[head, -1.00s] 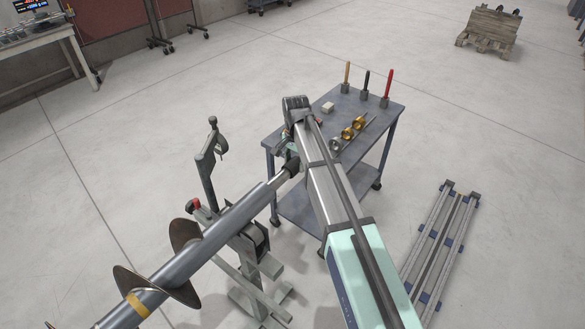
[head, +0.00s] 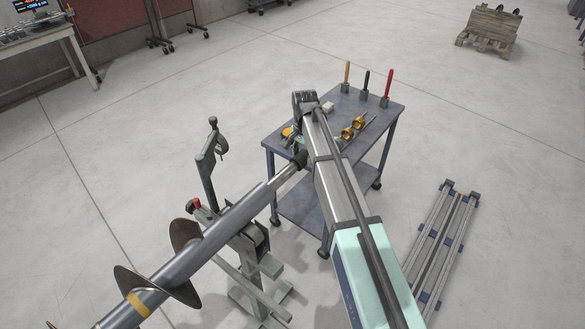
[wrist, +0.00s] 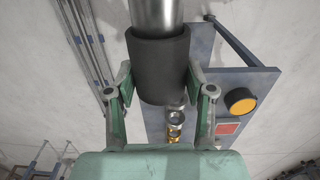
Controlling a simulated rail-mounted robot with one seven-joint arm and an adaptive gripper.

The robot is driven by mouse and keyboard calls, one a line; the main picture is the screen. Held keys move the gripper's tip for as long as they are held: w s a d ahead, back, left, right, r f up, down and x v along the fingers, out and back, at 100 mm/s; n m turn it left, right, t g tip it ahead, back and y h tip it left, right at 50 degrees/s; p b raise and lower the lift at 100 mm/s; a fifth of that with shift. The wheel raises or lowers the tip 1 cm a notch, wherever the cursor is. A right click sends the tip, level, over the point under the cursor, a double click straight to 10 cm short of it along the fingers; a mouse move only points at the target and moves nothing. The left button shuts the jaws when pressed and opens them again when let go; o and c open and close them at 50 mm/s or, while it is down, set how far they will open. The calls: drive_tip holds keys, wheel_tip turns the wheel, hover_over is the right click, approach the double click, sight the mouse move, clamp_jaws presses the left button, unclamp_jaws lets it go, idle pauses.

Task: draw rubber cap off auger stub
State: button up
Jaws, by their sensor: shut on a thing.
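The auger (head: 215,230) runs up from the lower left, and its bare steel stub (head: 285,176) points at the cart. The black rubber cap (wrist: 160,65) is a dark sleeve at the stub's end. In the wrist view the steel stub (wrist: 155,13) enters the cap's upper end; how deep it sits inside is hidden. My gripper (wrist: 158,82) is shut on the cap, one green-backed finger on each side. In the head view my gripper (head: 300,152) is small and partly hidden by my arm, with the dark cap (head: 302,160) beside it.
A blue-grey cart (head: 280,135) stands just behind, carrying upright handled tools (head: 365,85), gold-coloured parts (head: 350,128) and a pale block (head: 328,108). A support stand (head: 250,245) holds the auger. Metal rails (head: 435,240) lie on the floor at right.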

drive_tip(key=shift+w+d, duration=0.45)
drive_tip(key=shift+w, duration=0.25)
drive_tip(key=shift+w+d, duration=0.45)
drive_tip(key=shift+w, duration=0.25)
